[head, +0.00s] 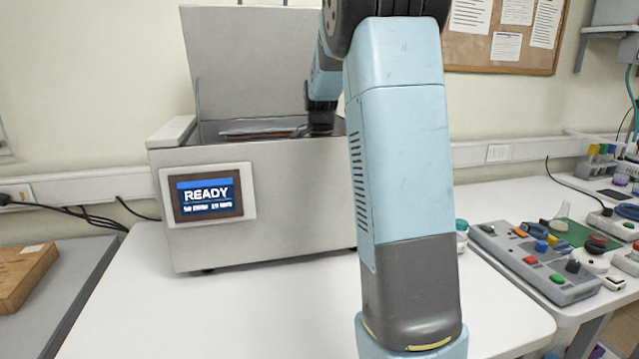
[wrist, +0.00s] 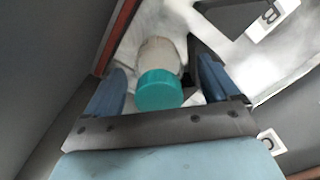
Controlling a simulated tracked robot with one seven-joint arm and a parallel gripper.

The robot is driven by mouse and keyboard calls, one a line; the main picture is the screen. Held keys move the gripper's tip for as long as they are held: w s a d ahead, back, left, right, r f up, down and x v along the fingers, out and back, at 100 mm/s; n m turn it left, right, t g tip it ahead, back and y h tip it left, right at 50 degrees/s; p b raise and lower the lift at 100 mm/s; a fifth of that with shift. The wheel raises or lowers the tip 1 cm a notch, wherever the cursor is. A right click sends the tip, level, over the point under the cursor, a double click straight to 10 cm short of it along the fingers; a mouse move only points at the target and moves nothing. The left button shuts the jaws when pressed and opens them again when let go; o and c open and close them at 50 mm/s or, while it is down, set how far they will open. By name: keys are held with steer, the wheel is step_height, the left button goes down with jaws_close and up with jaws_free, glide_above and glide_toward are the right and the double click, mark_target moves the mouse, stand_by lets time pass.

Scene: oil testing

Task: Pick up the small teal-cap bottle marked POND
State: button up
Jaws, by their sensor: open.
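A small bottle with a teal cap (wrist: 158,90) and a pale body shows in the wrist view. It lies between the two blue fingers of my gripper (wrist: 163,78), cap toward the palm. The fingers are apart, with a gap on the left side of the bottle; the right finger is closer to it. I cannot read any marking on the bottle. In the head view my arm reaches down into the open grey machine (head: 270,210), and the bottle and fingertips are hidden there.
The machine's raised lid (head: 255,65) stands behind the opening; its screen (head: 208,194) reads READY. Another teal-capped item (head: 461,225) stands partly behind my arm. A grey control box (head: 530,262) is at right. The wrist view shows a label marked B (wrist: 272,20).

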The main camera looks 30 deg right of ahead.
steer(key=shift+c, duration=0.3)
steer(key=c, duration=1.2)
steer(key=shift+c, duration=0.2)
